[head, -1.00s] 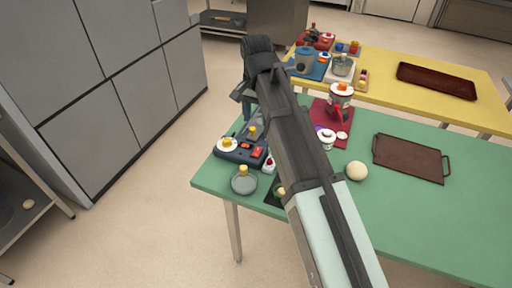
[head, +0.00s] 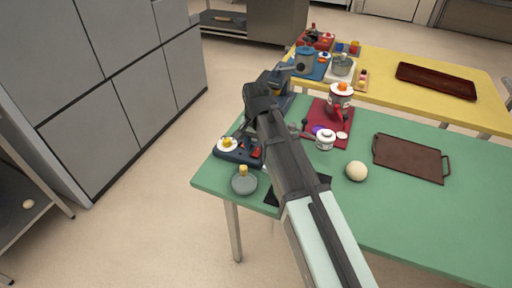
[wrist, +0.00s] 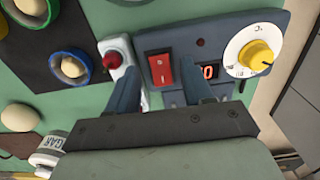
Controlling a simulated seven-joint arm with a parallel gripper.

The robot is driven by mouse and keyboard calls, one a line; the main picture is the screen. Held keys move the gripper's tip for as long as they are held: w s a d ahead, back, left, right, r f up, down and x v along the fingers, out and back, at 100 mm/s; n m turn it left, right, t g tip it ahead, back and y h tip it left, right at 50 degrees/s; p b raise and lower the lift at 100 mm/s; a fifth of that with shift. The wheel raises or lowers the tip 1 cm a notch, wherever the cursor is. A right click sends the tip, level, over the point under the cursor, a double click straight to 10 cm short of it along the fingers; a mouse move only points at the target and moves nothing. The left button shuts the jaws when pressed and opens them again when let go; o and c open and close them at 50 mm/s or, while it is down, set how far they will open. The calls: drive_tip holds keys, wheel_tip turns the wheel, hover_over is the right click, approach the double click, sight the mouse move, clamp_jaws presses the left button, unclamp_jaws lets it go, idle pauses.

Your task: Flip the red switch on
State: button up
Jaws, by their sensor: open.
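The red rocker switch (wrist: 159,69) sits on a dark blue control box in the wrist view. Beside it are a lit red display (wrist: 208,72) and a white dial with a yellow knob (wrist: 256,54). My gripper (wrist: 160,86) is open and empty, its two fingers pointing at the box on either side of the switch. I cannot tell whether the fingertips touch the box. In the head view the control box (head: 228,155) lies at the green table's left end, partly hidden by my arm, with red parts (head: 256,152) showing.
A white block with a red button (wrist: 112,59) stands close beside the left finger. A white jar (head: 325,139), a pale ball (head: 356,171) and a brown tray (head: 409,159) lie to the right.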

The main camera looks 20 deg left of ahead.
drive_tip(key=shift+f, duration=0.35)
